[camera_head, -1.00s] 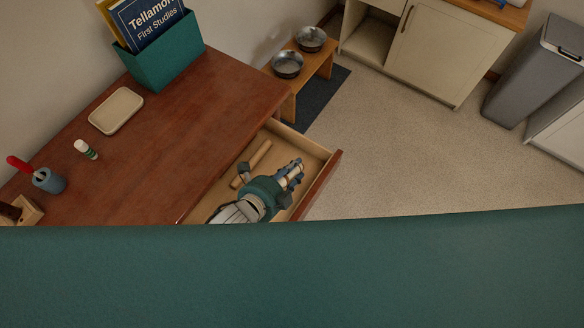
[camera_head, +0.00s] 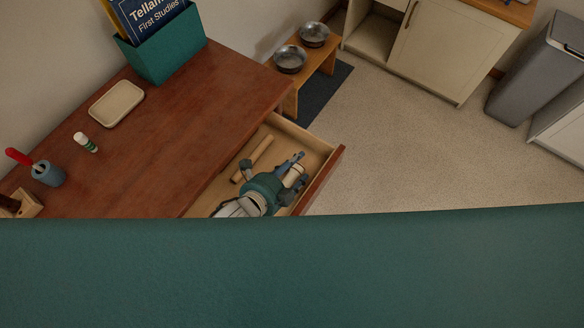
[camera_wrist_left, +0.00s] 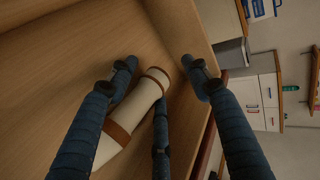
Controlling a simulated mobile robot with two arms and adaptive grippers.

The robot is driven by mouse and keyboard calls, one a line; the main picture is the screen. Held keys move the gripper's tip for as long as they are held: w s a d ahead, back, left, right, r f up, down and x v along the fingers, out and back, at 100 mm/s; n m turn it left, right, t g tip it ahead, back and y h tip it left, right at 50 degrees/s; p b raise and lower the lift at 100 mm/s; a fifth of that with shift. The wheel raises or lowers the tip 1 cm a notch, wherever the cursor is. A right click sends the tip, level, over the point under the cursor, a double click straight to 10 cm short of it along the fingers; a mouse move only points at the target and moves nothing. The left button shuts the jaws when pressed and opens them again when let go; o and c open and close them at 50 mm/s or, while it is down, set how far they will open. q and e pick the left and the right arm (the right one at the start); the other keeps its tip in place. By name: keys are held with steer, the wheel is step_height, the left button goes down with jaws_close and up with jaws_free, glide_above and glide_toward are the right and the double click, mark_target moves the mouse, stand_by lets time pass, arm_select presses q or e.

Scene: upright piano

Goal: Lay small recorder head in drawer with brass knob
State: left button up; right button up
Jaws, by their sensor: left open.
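The small recorder head (camera_head: 294,175) is a cream tube with brown bands. It lies in the open drawer (camera_head: 316,189); the wrist view shows it (camera_wrist_left: 152,88) close over the drawer's bare wooden floor (camera_wrist_left: 95,45). My left gripper (camera_head: 291,170) reaches down into the drawer. In the wrist view its dark blue fingers (camera_wrist_left: 160,72) are spread apart, with the recorder head between them, nearer the left finger. I cannot tell whether a finger still touches it. The brass knob is not visible. My right gripper is not in view.
A tan wooden rod (camera_head: 258,155) lies in the drawer beside my gripper. Open floor lies right of the drawer.

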arm_select(q)
steer(key=v, duration=1.1)
steer(key=shift+f, duration=0.1)
steer(key=shift+s+a+r, duration=0.25)
steer(key=shift+s+r, duration=0.1)
steer(key=shift+r, duration=0.1)
